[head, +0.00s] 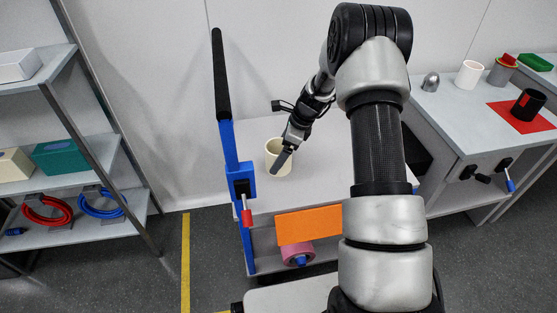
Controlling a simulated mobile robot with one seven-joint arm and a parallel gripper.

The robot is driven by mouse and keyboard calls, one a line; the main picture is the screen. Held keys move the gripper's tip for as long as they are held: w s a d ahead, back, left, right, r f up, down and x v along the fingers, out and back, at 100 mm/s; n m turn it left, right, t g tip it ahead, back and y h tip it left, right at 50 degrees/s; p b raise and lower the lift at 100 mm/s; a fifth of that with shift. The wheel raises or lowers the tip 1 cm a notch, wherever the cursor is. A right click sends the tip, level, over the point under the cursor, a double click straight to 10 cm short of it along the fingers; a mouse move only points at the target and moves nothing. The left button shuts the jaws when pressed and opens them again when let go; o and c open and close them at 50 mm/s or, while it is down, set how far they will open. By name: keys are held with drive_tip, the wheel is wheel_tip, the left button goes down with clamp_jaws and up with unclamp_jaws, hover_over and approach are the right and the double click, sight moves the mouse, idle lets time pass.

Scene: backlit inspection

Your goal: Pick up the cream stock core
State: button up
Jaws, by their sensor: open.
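A cream cylinder, which looks like the cream stock core (272,149), stands upright on the grey top of the middle cart (325,180), near its left back. It appears hollow at the top. My gripper (283,162) reaches down from the upper right and its fingers overlap the core's right side in the head view. The gripper is open. I cannot tell whether a finger touches the core or is only in front of it. The lower right part of the core is hidden behind the gripper.
A blue post with a black handle (221,75) rises at the cart's left edge, close to the core. An orange panel (309,225) and pink roll (284,252) are below. A shelf stands left; a right table holds a white cup (469,75) and black cylinder (528,104).

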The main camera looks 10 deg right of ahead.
drive_tip(key=shift+w+a+f, duration=0.1)
drive_tip(key=shift+a+f, duration=0.1)
drive_tip(key=shift+f, duration=0.45)
drive_tip(key=shift+c, duration=0.5)
drive_tip(key=c, duration=1.1)
drive_tip(key=shift+r, duration=0.15)
